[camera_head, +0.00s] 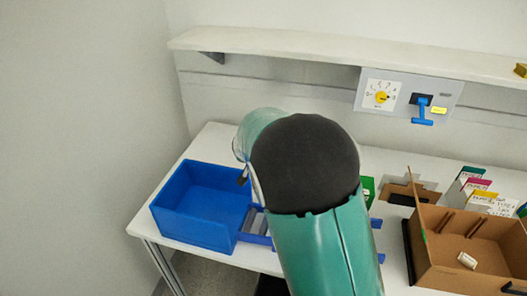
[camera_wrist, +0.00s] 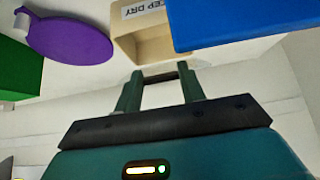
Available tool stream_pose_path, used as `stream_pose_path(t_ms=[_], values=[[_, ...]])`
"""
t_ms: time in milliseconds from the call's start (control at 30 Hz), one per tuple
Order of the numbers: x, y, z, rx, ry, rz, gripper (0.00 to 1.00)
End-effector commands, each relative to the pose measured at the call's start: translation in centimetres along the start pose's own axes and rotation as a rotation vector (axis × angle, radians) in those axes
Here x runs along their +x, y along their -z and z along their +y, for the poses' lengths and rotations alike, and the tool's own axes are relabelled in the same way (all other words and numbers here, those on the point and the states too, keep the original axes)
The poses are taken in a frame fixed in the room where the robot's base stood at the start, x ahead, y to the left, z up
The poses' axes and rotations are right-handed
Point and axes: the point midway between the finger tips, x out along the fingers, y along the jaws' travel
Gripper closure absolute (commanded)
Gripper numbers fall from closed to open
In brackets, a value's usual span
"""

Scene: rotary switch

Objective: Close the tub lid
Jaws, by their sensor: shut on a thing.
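In the wrist view, my gripper (camera_wrist: 160,78) has its two green fingers spaced apart, with a thin dark bar (camera_wrist: 160,77) between their tips; I cannot tell what the bar belongs to. Just beyond the fingertips is a beige, open-looking tub (camera_wrist: 160,42) with a "KEEP DRY" label. A flat blue piece (camera_wrist: 225,25) lies beside it at the upper right; I cannot tell whether it is a lid or a bin wall. In the head view, my arm hides the gripper and the tub.
A blue bin (camera_head: 200,232) stands at the table's left. A cardboard box (camera_head: 470,275) with a small white item is at the right. Above are a shelf (camera_head: 330,45) and a switch panel (camera_head: 405,97). The wrist view also shows a purple disc (camera_wrist: 70,38) and a green block (camera_wrist: 18,70).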

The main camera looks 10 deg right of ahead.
Motion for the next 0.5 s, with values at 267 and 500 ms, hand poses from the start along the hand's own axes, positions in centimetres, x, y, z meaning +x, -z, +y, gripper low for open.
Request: stream_pose_path(t_ms=[267, 500], values=[[0.7, -2.1, -0.1, -0.004, -0.002, -0.006, 1.0], [0.9, -2.5, -0.1, -0.003, -0.001, -0.005, 1.0]])
